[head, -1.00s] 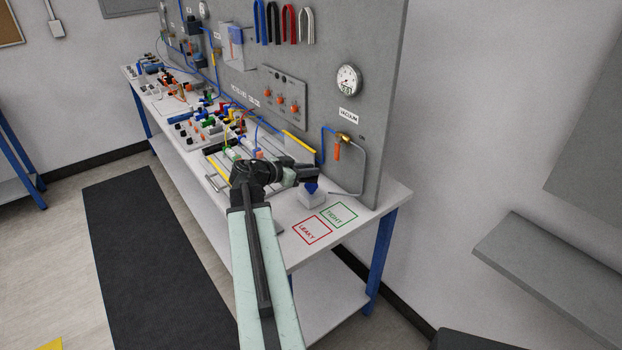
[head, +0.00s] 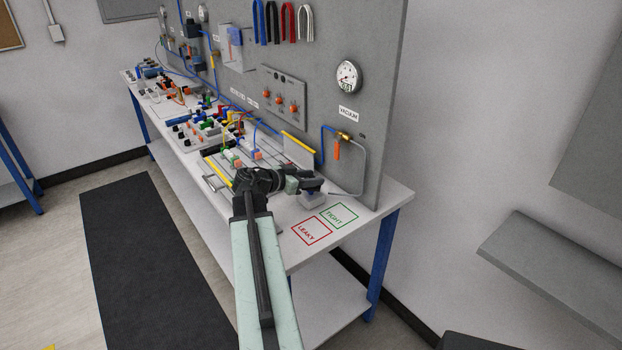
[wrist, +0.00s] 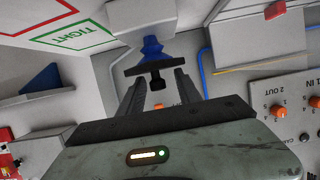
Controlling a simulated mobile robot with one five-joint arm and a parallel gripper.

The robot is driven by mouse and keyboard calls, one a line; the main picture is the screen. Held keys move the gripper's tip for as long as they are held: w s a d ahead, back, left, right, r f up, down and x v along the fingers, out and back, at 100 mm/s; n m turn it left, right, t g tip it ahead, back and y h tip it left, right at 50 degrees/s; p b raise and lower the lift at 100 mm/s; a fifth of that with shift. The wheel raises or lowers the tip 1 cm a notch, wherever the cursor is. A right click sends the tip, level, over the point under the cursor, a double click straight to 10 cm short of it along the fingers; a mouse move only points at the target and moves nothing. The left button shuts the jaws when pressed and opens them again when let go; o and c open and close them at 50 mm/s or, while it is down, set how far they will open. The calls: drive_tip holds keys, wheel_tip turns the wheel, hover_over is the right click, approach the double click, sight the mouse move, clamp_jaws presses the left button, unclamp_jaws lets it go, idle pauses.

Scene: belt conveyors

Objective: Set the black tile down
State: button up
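My gripper (wrist: 157,92) is open, its two dark fingers apart on either side of a small black T-shaped piece (wrist: 155,74). That piece sits against a blue cone-shaped cup (wrist: 151,48) at a pale block (wrist: 140,14). A gap shows between each finger and the piece's stem. In the head view my gripper (head: 311,185) is right at the pale block (head: 310,201) on the bench. I make out no separate black tile in either view. A red LEAKY square (head: 311,231) and a green TIGHT square (head: 339,216) on the bench are empty.
A grey upright panel (head: 366,120) with a vacuum gauge (head: 348,76) and an orange-handled valve (head: 338,148) stands behind the block. Rails, fittings and tubes crowd the bench to the left. The bench's front right corner is clear.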

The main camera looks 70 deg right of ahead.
drive_tip(key=shift+r+p, duration=0.3)
drive_tip(key=p+v, duration=0.3)
drive_tip(key=v, duration=0.9)
drive_tip(key=shift+f+p, duration=0.2)
drive_tip(key=shift+p, duration=0.15)
